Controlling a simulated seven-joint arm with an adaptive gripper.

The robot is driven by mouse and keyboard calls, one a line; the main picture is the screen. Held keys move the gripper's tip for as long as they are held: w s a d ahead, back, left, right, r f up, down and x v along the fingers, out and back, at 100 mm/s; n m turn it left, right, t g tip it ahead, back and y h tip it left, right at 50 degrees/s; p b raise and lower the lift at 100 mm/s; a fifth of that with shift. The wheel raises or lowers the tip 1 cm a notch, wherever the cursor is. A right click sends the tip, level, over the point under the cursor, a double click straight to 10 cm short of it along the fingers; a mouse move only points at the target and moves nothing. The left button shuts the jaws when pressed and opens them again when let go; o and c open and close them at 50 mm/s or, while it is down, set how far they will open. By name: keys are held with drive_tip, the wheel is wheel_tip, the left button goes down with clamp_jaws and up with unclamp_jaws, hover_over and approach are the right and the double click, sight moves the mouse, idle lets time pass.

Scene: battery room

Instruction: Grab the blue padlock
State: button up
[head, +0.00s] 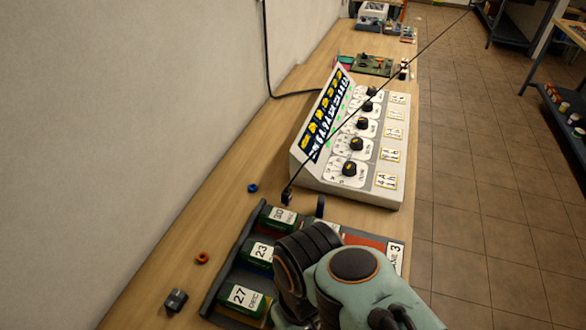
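A small blue object (252,188), probably the blue padlock, lies on the wooden bench to the left of the control console. It is too small to make out a shackle. My arm reaches in from the bottom right, over the tray of dated blocks, to the right of and nearer than the blue object. My gripper's fingers do not show clearly; the arm hides what is beneath it. Nothing is seen touching the blue object.
The grey tray (227,262) holds several green blocks with date labels. An orange ring-like piece (202,258) and a dark box (175,300) lie left of it. A small dark piece (287,196) stands before the white console (350,190). A wall (150,120) bounds the left side.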

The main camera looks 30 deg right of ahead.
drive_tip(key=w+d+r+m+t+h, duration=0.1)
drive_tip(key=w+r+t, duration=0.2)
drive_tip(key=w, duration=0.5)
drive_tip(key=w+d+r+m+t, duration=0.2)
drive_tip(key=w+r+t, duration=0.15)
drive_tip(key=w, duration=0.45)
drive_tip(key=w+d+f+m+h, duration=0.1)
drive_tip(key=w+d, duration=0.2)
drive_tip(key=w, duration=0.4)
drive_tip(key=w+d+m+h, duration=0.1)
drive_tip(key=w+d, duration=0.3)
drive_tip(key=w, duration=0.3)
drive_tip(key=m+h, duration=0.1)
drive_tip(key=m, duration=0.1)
hover_over(321, 198)
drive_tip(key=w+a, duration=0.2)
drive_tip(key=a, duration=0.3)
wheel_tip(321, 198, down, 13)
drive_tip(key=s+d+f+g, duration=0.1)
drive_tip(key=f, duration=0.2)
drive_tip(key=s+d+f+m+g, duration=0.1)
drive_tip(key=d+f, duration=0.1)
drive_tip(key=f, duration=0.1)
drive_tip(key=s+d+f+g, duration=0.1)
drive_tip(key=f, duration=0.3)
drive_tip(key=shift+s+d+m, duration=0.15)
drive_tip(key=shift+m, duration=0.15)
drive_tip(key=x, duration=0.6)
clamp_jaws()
